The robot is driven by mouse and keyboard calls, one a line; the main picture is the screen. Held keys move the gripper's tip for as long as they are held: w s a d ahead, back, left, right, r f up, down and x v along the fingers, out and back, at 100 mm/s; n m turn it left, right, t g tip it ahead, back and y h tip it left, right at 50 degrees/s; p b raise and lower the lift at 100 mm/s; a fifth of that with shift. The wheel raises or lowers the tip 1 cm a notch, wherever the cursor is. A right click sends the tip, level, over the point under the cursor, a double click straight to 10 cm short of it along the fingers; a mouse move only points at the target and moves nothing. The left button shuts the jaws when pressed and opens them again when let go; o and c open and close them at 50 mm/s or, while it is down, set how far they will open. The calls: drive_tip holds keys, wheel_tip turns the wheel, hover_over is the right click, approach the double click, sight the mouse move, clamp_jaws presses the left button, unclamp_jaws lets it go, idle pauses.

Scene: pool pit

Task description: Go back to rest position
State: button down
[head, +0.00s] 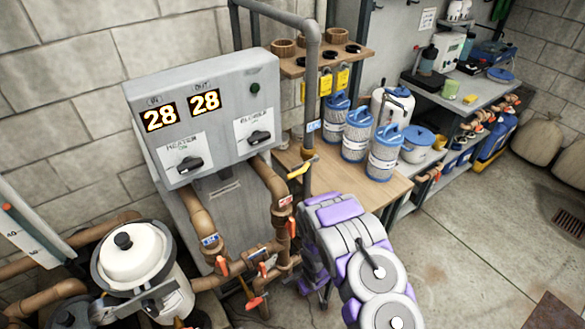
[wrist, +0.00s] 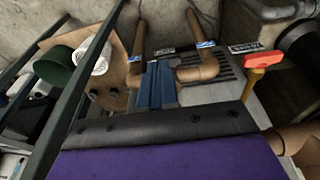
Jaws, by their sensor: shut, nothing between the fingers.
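My purple and grey arm (head: 352,232) shows in the head view, to the right of the pipes and in front of the wooden bench. My gripper (wrist: 157,68) shows in the wrist view as two blue fingers side by side beyond a black and purple body. The fingers are shut with nothing between them. They point toward brown pipes and a vented grey surface, and I cannot tell whether they touch anything. In the head view the fingertips are hidden or cannot be made out.
A grey control box (head: 215,115) with two 28 displays and two black knobs stands above brown pipes (head: 270,190) with red-handled valves. A white-lidded pump (head: 140,262) is lower left. The wooden bench (head: 375,190) holds blue-topped filter cartridges. Concrete floor (head: 470,240) is open at right.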

drive_tip(key=w+d+r+m+h, duration=0.1)
drive_tip(key=d+r, duration=0.3)
drive_tip(key=r, duration=0.5)
drive_tip(key=w+d+r+m+h, duration=0.15)
drive_tip(key=d+r, duration=0.25)
drive_tip(key=r, duration=0.6)
drive_tip(key=s+d+r+m+g, duration=0.1)
drive_tip(key=s+d+r, duration=0.15)
drive_tip(key=r, duration=0.45)
drive_tip(key=s+d+r+m, duration=0.1)
drive_tip(key=s+r, duration=0.2)
drive_tip(key=r, duration=0.3)
drive_tip(key=s+a+r+g, duration=0.1)
drive_tip(key=s+r, duration=0.5)
drive_tip(key=s, duration=0.3)
drive_tip(key=s+a+r+m+g+y, duration=0.1)
drive_tip(key=s+r, duration=0.6)
drive_tip(key=s, duration=0.3)
drive_tip(key=s+a+r+g, duration=0.1)
drive_tip(key=s+r, duration=0.5)
drive_tip(key=s, duration=0.3)
drive_tip(key=shift+s+a+r+m, duration=0.25)
drive_tip(key=shift+a+m, duration=0.1)
drive_tip(key=shift+a, duration=0.05)
drive_tip(key=shift+y, duration=0.25)
